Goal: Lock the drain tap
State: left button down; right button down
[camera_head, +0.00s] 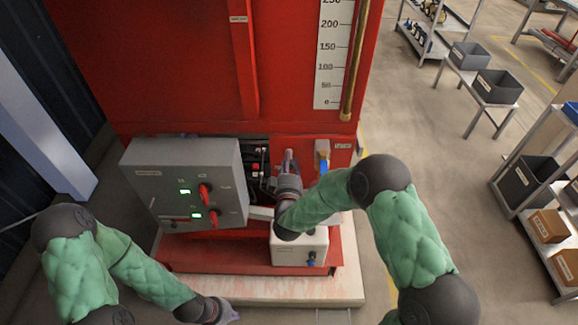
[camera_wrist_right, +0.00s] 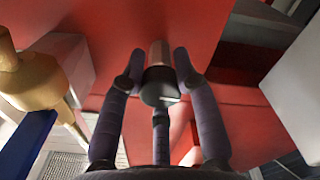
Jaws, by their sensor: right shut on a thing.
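The brass drain tap with a blue handle (camera_head: 323,164) is on the red tank's lower front in the head view. In the right wrist view its brass body (camera_wrist_right: 22,82) and blue handle (camera_wrist_right: 30,145) are at the left, outside my fingers. My right gripper (camera_head: 288,158) is just left of the tap. I cannot tell whether the cylinder is fixed to the red surface behind. My left gripper (camera_head: 232,316) is low at the bottom edge, its opening unclear.
A grey control box (camera_head: 165,165) with red switches and green lights stands left of my right gripper. A white box (camera_head: 298,248) is below that gripper. A level gauge (camera_head: 330,50) is above the tap. Shelves with bins (camera_head: 528,180) stand far right, beyond open floor.

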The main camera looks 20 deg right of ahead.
jog(key=m+b, duration=0.3)
jog(key=m, duration=0.1)
jog(key=shift+m, duration=0.3)
jog(key=m+b, duration=0.3)
jog(key=shift+m+b, duration=0.3)
jog(key=shift+m, duration=0.1)
jog(key=m+b, duration=0.5)
jog(key=shift+r, duration=0.1)
jog(key=shift+d+r+m+b, duration=0.1)
jog(key=shift+m+b, duration=1.25)
jog(key=shift+m, duration=0.35)
jog(key=c, duration=1)
grip_release()
jog(key=shift+o, duration=0.5)
